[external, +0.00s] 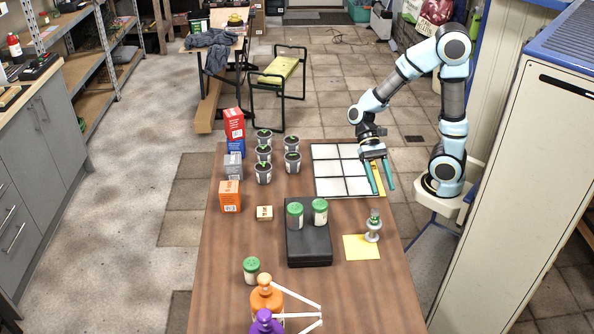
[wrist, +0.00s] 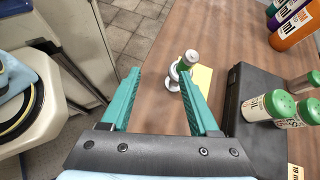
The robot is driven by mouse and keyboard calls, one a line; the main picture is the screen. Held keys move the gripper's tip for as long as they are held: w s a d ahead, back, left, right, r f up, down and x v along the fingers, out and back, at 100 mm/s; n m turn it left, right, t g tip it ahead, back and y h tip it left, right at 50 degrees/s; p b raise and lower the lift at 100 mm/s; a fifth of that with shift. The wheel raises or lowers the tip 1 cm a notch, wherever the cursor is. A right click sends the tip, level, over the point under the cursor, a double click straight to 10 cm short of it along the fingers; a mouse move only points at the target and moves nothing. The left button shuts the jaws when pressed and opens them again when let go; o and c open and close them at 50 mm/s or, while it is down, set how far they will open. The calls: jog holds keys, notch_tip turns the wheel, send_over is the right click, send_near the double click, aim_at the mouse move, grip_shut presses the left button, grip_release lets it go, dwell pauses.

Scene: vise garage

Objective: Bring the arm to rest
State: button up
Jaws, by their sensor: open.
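My arm rises from its white base at the right edge of the table and bends down over the table's right side. My gripper (external: 377,174) has two teal fingers that stand apart with nothing between them. It hangs above the right edge of the white-squared grid (external: 326,168). In the wrist view my gripper (wrist: 163,100) shows open and empty, with a small grey-white stand with a green part (wrist: 172,82) beyond the right fingertip. That stand (external: 373,228) is upright at the corner of a yellow sheet (external: 361,247).
A black case (external: 309,247) carries two green-lidded jars (external: 295,216). Several dark cups (external: 264,173) and boxes (external: 230,196) stand at the table's left. Orange (external: 266,298) and purple (external: 266,323) bottles stand at the front. A tall cabinet (external: 510,190) stands right of the table.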

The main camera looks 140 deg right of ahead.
jog(key=w+a+r+n+g+h+p, duration=0.25)
jog(key=a+r+n+h+p, duration=0.2)
jog(key=r+n+p, duration=0.55)
jog(key=w+a+r+n+g+h+p, duration=0.25)
jog(key=r+n+h+p, duration=0.3)
jog(key=n+p, duration=0.75)
jog(key=shift+m+t+y, duration=0.3)
jog(key=shift+m+t, duration=0.1)
jog(key=shift+t, duration=0.1)
jog(key=f+b, duration=0.2)
jog(key=w+f+b, duration=0.1)
jog(key=f, duration=0.1)
jog(key=shift+a+b, duration=0.3)
jog(key=shift+b, duration=0.05)
